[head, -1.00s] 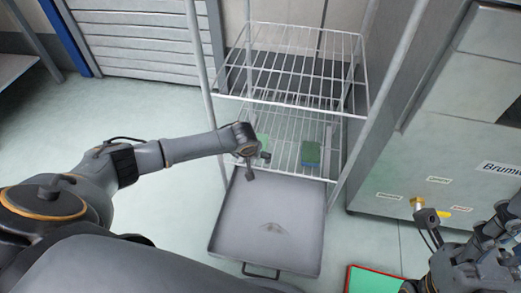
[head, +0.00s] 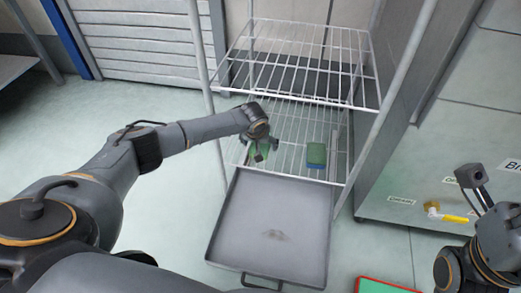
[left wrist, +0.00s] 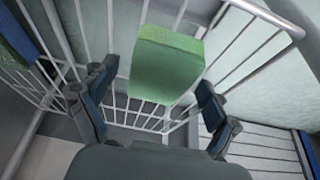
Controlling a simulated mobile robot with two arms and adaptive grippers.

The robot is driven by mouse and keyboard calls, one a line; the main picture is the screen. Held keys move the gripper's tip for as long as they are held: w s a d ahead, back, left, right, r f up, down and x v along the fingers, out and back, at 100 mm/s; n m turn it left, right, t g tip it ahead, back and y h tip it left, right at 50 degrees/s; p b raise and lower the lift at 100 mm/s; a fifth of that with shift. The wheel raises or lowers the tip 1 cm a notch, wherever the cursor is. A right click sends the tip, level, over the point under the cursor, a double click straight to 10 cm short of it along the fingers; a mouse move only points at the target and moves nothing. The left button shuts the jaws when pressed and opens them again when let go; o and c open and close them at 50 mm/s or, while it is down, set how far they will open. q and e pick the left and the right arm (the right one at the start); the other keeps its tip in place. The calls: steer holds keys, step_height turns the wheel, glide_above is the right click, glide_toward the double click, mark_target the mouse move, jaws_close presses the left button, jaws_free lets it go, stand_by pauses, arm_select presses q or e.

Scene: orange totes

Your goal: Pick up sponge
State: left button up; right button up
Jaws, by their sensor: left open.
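A green sponge (left wrist: 167,65) is on the wire rack and shows large in the left wrist view, ahead of and between my left gripper's (left wrist: 157,82) two spread fingers. In the head view my left gripper (head: 260,150) is at the lower shelf's left side, and it partly hides that sponge. The gripper is open, with no clear grip on the sponge. A second sponge (head: 316,155), green over blue, lies on the lower shelf to the right. Part of my right arm's end (head: 474,190) shows at the right edge; its finger state is unclear.
The lower wire shelf (head: 290,172) sits below an upper wire shelf (head: 300,88), between upright posts. A grey tray (head: 268,215) with a handle is in front, lower down. A steel cabinet (head: 455,140) stands right. A red-edged green item (head: 385,287) is at the bottom.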

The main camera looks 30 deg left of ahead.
arm_select(q)
steer(key=c, duration=0.8)
steer(key=shift+c, duration=0.3)
